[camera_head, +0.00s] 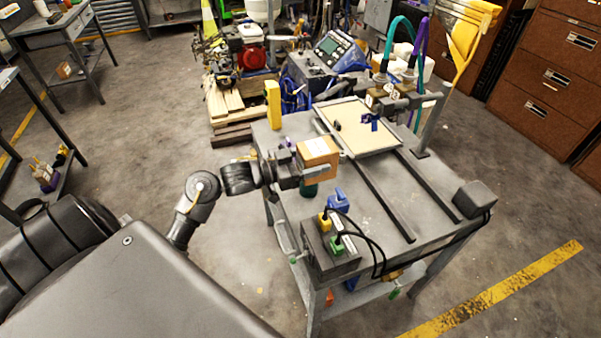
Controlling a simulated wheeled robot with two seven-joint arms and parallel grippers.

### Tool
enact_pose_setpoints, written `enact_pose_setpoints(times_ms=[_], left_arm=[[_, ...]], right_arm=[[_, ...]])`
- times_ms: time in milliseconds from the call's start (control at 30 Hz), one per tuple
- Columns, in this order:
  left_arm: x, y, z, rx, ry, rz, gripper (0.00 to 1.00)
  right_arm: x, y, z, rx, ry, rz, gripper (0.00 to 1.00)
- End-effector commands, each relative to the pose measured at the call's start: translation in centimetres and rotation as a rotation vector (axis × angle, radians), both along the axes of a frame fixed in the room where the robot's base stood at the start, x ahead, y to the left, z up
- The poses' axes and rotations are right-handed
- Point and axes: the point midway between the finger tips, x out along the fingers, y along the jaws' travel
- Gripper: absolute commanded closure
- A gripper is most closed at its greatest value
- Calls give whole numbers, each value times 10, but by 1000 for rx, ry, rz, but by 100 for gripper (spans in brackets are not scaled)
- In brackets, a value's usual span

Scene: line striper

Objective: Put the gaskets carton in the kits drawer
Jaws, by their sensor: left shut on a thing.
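My left gripper (309,172) reaches in from the left over the near-left part of the cart top (365,215). It is shut on a small brown cardboard carton (318,152) with a pale label on top, which I take for the gaskets carton. The carton appears to be held above the cart top. My right gripper is not in view. A brown cabinet (548,62) with several closed drawers, label holders and handles stands at the far right. A grey bench at the top left also has a drawer (78,27). I cannot read which drawer is for kits.
The cart carries a tray (362,128), a yellow block (273,105), a box with coloured plugs and cables (330,246), and a post with a yellow cloth (470,35). Wood planks (228,110) and a red engine (250,52) stand behind. Floor is clear right of the cart.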

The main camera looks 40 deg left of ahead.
Motion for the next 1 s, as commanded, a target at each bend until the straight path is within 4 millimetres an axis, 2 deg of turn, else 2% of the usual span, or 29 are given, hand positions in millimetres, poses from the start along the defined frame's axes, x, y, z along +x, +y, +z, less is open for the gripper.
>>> enact_pose_setpoints(times_ms=[133,300,433,600,833,1000], left_arm=[[0,-1,-32,-8,8,3,68],[0,-1,-80,-6,7,3,68],[0,-1,-108,-5,5,3,68],[0,0,-128,-2,1,3,68],[0,-1,-136,-2,1,2,68],[0,-1,-162,-3,3,3,68]], right_arm=[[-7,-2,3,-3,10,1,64],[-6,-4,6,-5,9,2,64],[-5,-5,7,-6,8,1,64],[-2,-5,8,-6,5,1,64],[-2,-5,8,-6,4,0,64],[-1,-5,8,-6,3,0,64]])
